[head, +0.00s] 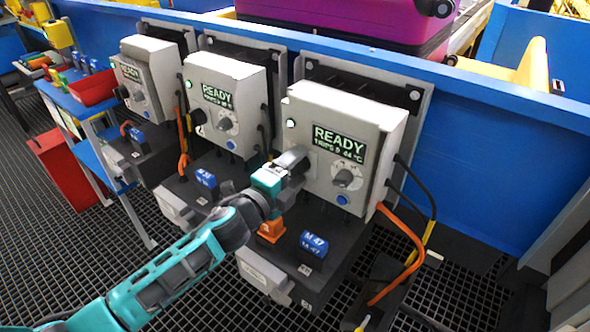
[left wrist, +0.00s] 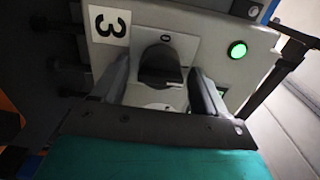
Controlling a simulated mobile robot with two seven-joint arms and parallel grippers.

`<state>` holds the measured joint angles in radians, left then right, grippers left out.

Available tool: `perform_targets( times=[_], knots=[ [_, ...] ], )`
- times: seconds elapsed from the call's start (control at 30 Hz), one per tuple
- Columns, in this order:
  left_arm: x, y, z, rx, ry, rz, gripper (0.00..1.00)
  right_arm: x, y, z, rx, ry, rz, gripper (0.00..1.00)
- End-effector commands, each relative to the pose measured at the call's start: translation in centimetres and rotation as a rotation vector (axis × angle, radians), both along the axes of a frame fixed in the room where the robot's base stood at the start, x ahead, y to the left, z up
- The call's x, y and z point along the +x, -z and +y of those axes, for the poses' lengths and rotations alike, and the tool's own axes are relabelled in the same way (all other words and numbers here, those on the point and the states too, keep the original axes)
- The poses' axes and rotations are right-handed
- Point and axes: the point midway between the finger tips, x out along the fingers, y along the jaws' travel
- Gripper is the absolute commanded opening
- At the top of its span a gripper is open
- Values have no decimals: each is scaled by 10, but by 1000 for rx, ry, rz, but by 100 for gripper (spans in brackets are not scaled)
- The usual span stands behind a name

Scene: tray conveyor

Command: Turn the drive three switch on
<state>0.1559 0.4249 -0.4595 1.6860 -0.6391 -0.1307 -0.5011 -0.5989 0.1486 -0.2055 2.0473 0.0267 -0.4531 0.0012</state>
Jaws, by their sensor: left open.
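The drive three switch is a black rotary knob (left wrist: 160,64) on a light plate in the left wrist view. A "0" mark is above it, and a large "3" label (left wrist: 109,25) is to its left. A lower mark is partly hidden. My left gripper (left wrist: 158,72) is open, with one finger on each side of the knob; I cannot tell whether they touch it. In the head view my left gripper (head: 299,163) is at the left side of the nearest grey drive box (head: 366,118) and hides the knob. My right gripper is not in view.
The nearest box has a READY display (head: 339,141), a small dial (head: 345,178) and a blue button. A green lamp (left wrist: 237,49) is lit right of the knob. Two similar boxes stand farther left. Orange cables (head: 400,262) hang at the right. A blue block (head: 313,243) sits below.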

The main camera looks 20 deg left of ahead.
Motion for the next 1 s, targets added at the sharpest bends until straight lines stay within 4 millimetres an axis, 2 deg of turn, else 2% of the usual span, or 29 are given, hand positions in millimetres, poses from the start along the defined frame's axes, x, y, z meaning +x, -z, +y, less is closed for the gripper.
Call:
perform_targets(
  times=[0.17, 0.7, 1.0],
  knots=[
    [-7, 1, 4, 0, -2, 3, 73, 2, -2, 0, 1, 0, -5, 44],
    [-94, 2, 34, -1, 0, 4, 73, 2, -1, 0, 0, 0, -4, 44],
    [-119, 0, 43, 0, 1, 0, 73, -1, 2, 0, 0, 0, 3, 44]
  ],
)
